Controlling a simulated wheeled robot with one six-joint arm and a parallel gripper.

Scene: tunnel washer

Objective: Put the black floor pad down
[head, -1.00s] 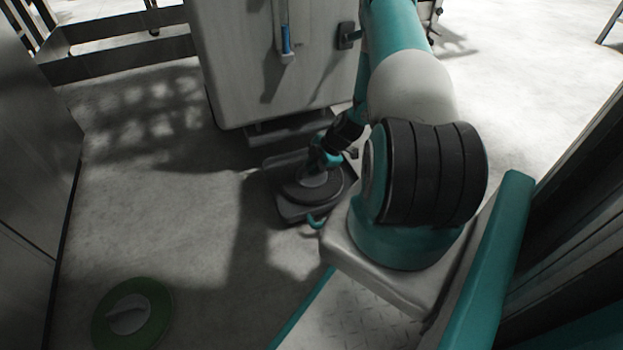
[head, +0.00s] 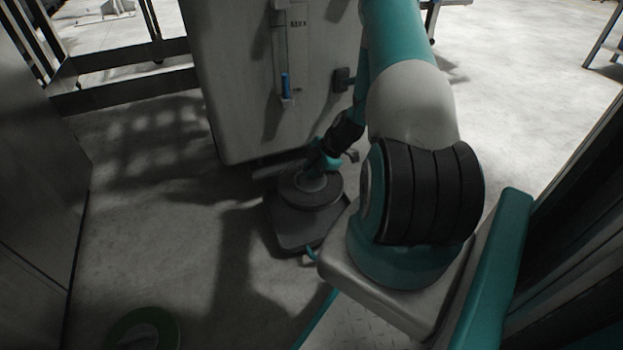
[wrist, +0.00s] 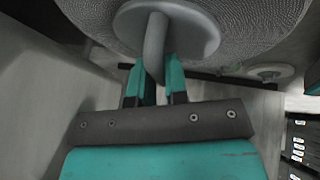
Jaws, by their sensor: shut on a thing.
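The black floor pad (head: 297,194) is a dark round disc in the head view, low in front of a large pale cabinet. My gripper (wrist: 160,75) has its teal fingers shut on the grey loop handle (wrist: 155,40) of the pad. The pad's textured surface (wrist: 250,30) fills the top of the wrist view. In the head view the pad shows over a dark flat base (head: 298,234). I cannot tell whether the pad touches it. The pad's underside is hidden.
The pale cabinet (head: 235,110) with a blue-marked gauge (head: 286,86) stands just behind the pad. A green round pad (head: 122,330) lies on the floor at lower left, cut by the frame edge. Grey floor (head: 170,230) between is clear. A grey panel stands at the left.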

